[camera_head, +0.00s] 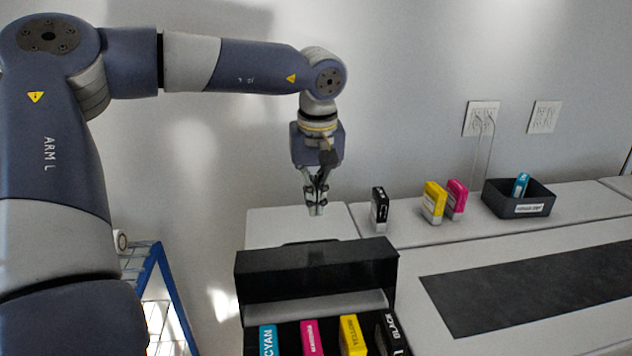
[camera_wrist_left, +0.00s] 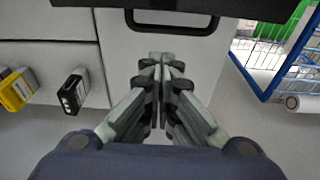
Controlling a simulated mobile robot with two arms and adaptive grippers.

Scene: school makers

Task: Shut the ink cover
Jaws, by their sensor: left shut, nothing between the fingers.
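The black ink cover (camera_head: 315,272) stands raised at the back of the ink bay. Below it in the bay sit the cyan (camera_head: 267,341), magenta (camera_head: 312,338), yellow (camera_head: 351,336) and black (camera_head: 391,333) cartridges. My left gripper (camera_head: 316,212) is shut and empty, pointing down above the white top behind the cover, apart from it. In the left wrist view my gripper (camera_wrist_left: 162,58) shows with its fingertips together. A dark edge, likely the cover (camera_wrist_left: 240,8), crosses the top there, with a black handle loop (camera_wrist_left: 170,27) near it. My right gripper is out of view.
Loose black (camera_head: 379,209), yellow (camera_head: 433,202) and magenta (camera_head: 456,199) cartridges stand on the white top to the right. A black bin (camera_head: 517,206) holds a cyan cartridge. A blue-framed wire rack (camera_head: 163,285) stands left. The wall is close behind.

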